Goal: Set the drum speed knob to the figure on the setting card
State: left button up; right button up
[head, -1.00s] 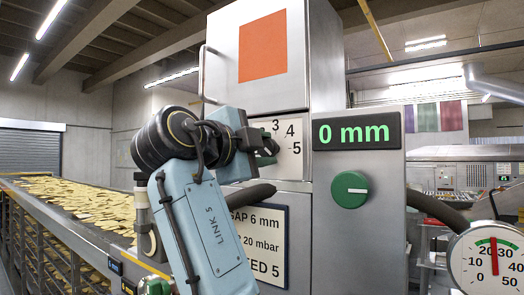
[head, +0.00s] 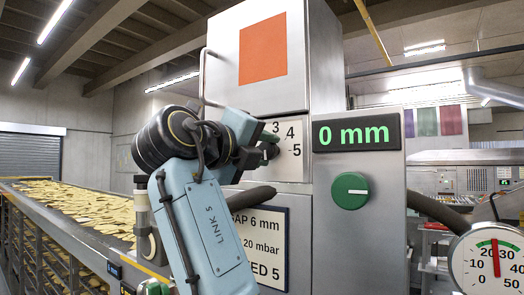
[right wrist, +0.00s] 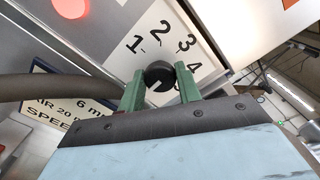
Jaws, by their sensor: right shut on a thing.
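The drum speed knob (right wrist: 159,74) is black with a short white mark and sits on a white dial plate (right wrist: 140,22) with figures 1 to 4 readable in the right wrist view. In the head view the plate (head: 283,131) shows 3, 4 and 5. My right gripper (right wrist: 159,84) is shut on the knob, one green finger on each side; it also shows in the head view (head: 266,151). I cannot tell which figure the mark points to. The setting card (head: 266,222) is partly hidden by my arm; its last line ends in "ED 5". My left gripper is not in view.
Right of the dial, a green knob (head: 351,190) sits under a display (head: 356,134) reading 0 mm. A round gauge (head: 491,259) stands at lower right. A dark hose (right wrist: 60,88) passes beside the gripper. A conveyor of chips (head: 70,204) runs along the left.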

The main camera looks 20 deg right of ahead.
jog(key=shift+m, duration=0.4)
jog(key=o, duration=1)
